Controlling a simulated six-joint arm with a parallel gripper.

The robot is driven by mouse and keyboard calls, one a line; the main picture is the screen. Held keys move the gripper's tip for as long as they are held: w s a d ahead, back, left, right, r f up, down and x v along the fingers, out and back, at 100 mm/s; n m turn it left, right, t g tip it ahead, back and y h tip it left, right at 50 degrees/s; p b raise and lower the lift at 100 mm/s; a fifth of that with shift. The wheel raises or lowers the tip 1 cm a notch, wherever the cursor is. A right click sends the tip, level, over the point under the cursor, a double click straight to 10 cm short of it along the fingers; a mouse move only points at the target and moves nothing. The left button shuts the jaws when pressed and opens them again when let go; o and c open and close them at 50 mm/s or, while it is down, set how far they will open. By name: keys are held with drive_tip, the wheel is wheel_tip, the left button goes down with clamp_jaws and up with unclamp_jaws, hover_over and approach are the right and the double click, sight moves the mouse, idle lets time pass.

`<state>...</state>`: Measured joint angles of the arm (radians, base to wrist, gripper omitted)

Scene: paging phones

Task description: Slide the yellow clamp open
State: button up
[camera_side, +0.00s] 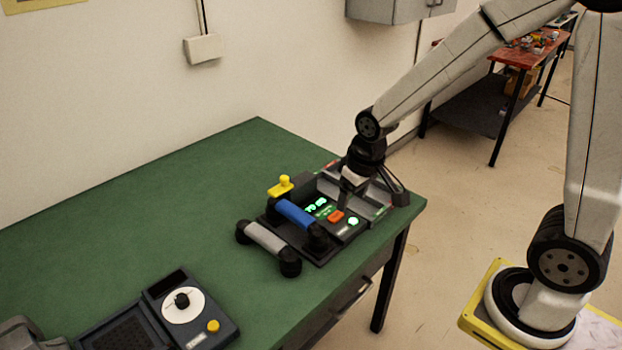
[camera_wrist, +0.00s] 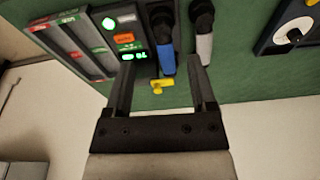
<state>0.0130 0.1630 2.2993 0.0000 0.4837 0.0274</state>
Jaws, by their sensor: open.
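The yellow clamp (camera_side: 280,187) sits at the far left corner of the dark phone unit (camera_side: 338,249), by the end of the blue handset (camera_side: 296,213). In the wrist view the clamp (camera_wrist: 162,86) lies between the lines of my fingers, below the end of the blue handset (camera_wrist: 166,58). My gripper (camera_side: 371,194) is open and empty. In the side view it is over the right part of the unit, to the right of the clamp. In the wrist view my gripper (camera_wrist: 160,66) has its fingers spread on either side of the blue handset.
A grey handset (camera_side: 268,239) lies in front of the blue one. The unit has a green display (camera_side: 316,206), an orange button (camera_side: 336,216) and grey slots to its right. A dial box (camera_side: 188,308) stands at the front left. The green table is clear at the back left.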

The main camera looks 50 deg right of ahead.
drive_tip(key=w+d+m+g, duration=0.1)
drive_tip(key=w+d, duration=0.1)
drive_tip(key=w, duration=1.4)
drive_tip(key=m+g, duration=0.1)
drive_tip(key=m, duration=0.1)
hover_over(284, 177)
drive_tip(key=shift+f, duration=1.1)
drive_tip(key=shift+f, duration=0.1)
drive_tip(key=shift+f, duration=3.8)
clamp_jaws()
